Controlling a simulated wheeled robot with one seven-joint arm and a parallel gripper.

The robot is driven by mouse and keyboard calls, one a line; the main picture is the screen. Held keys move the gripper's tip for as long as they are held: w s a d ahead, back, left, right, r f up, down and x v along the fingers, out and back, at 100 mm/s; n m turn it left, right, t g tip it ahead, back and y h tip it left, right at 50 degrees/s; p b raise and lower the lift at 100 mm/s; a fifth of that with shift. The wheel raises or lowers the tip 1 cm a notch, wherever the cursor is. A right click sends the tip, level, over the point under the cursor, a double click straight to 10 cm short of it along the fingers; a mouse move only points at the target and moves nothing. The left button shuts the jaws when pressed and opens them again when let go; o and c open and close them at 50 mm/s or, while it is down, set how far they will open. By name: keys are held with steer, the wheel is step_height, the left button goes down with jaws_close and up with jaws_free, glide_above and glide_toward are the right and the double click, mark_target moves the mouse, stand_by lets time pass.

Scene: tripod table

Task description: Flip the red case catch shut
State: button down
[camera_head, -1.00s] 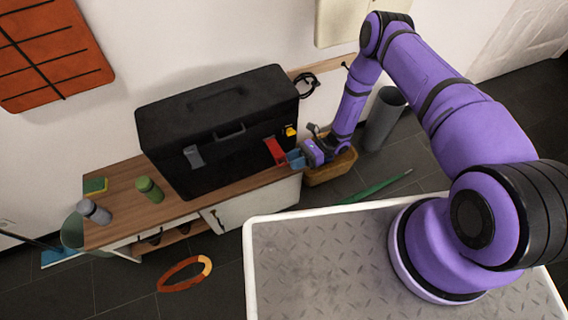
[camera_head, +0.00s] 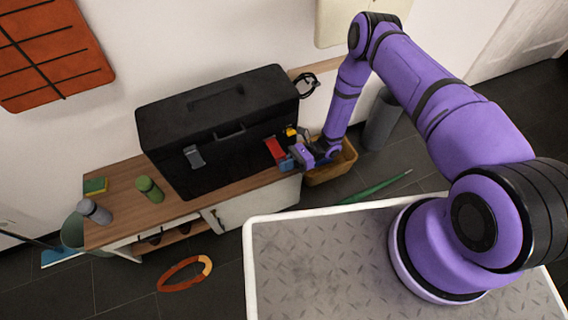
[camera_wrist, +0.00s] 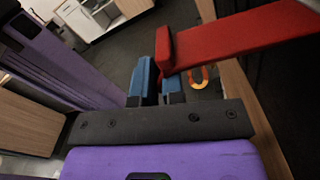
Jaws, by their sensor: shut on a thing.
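The black case (camera_head: 222,130) stands on the wooden bench top. Its red catch (camera_head: 274,150) is on the case's front near the right end, sticking outward. In the wrist view the red catch (camera_wrist: 240,35) is a long flat bar with a raised lip at its near end. My gripper (camera_head: 287,164), with blue fingertips, is at the outer end of the catch. In the wrist view my gripper (camera_wrist: 158,82) has its fingertips close together at the lip, shut on the red catch. How much of the lip lies between them is partly hidden.
A grey catch (camera_head: 194,157) and a yellow catch (camera_head: 291,132) are also on the case. A green bottle (camera_head: 149,189) and a grey bottle (camera_head: 95,211) stand on the bench's left part. A basket (camera_head: 331,164) is just right of my gripper.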

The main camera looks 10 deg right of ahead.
mark_target(280, 154)
steer(key=shift+r, duration=0.1)
steer(key=shift+r+m, duration=1.4)
steer(key=w+r, duration=0.1)
steer(key=r, duration=0.1)
steer(key=w+r, duration=0.1)
steer(key=r, duration=0.1)
steer(key=w+a+r, duration=0.1)
steer(key=r, duration=0.1)
steer(key=shift+r, duration=0.15)
steer(key=shift+w+a+r, duration=0.25)
steer(key=shift+w+r, duration=0.35)
steer(key=shift+w, duration=0.1)
steer(key=shift+w+a+r, duration=0.25)
steer(key=shift+w+r, duration=0.35)
steer(key=shift+w, duration=0.05)
steer(key=c, duration=1.3)
jaws_free()
steer(key=shift+r, duration=0.1)
steer(key=shift+o, duration=0.4)
steer(key=shift+d, duration=0.1)
